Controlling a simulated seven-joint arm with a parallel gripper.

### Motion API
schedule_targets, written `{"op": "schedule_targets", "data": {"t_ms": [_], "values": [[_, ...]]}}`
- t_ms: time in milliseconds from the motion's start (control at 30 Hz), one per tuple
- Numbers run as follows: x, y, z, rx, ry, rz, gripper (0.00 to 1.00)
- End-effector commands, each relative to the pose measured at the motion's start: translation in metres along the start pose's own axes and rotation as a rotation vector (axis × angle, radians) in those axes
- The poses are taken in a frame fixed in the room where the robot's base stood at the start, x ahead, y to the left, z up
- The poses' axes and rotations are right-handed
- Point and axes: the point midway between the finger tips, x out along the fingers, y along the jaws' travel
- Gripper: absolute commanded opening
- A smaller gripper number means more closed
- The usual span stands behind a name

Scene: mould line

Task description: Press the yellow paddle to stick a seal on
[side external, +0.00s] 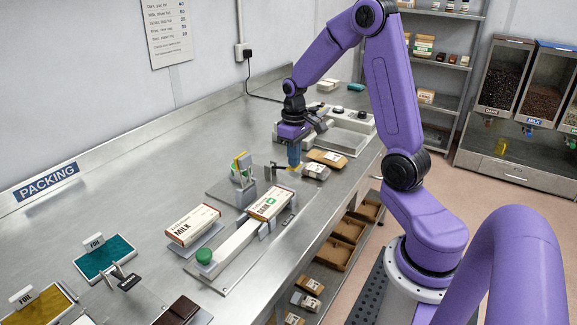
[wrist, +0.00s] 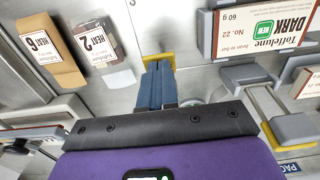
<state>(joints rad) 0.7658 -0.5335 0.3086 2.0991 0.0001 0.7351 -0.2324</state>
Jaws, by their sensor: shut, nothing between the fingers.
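My gripper (side external: 293,165) is shut and empty, its blue fingers pointing down over the bench. In the wrist view, the blue fingertips (wrist: 158,66) overlap the yellow paddle (wrist: 150,57), whose edges show past them. In the side view a little of the yellow paddle (side external: 290,170) shows at the fingertips. I cannot tell whether the fingers touch or press it. The Toffelune Dark carton (side external: 270,203) lies on a grey holder to the left of the gripper. A green seal (wrist: 262,30) is on its face in the wrist view.
A stand with yellow and green parts (side external: 242,170) is left of my gripper. A Milk carton (side external: 193,225) and a green round knob (side external: 204,257) are further left. Brown (wrist: 52,52) and grey-white (wrist: 104,50) packets lie close by. Open bench is behind, along the wall.

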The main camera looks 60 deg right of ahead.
Motion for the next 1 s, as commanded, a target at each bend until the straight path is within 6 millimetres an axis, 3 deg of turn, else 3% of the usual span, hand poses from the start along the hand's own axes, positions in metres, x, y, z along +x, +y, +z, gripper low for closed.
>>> {"op": "schedule_targets", "data": {"t_ms": [1000], "values": [[-0.052,0.000,0.000,0.000,0.002,0.001,0.00]]}}
